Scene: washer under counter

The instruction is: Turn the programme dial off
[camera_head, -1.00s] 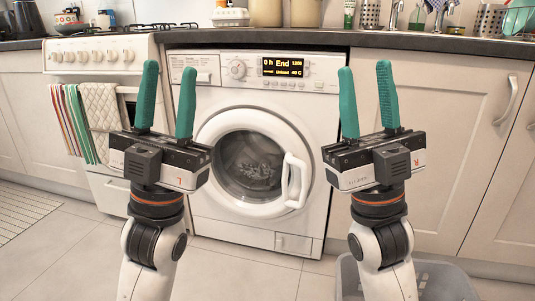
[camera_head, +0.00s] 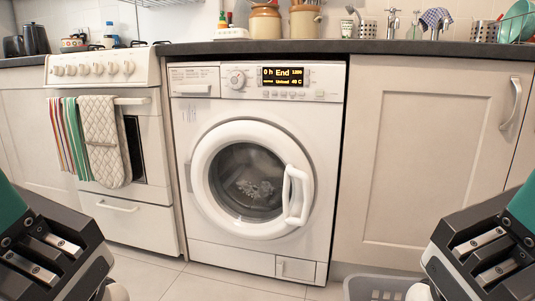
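The washing machine (camera_head: 210,130) stands under the counter in the middle of the head view. Its round programme dial (camera_head: 237,79) is at the upper left of the front panel, left of the lit display (camera_head: 283,76), which reads "0 h End". The round door (camera_head: 250,120) is closed, with its white handle (camera_head: 297,195) at the right. My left gripper (camera_head: 40,245) shows only in part at the lower left edge. My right gripper (camera_head: 490,250) shows only in part at the lower right edge.
A cooker (camera_head: 100,70) with hanging towels (camera_head: 102,140) stands left of the washer. A cupboard door (camera_head: 430,150) is at the right. A grey basket (camera_head: 380,287) sits on the floor at lower right. The space before the washer is clear.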

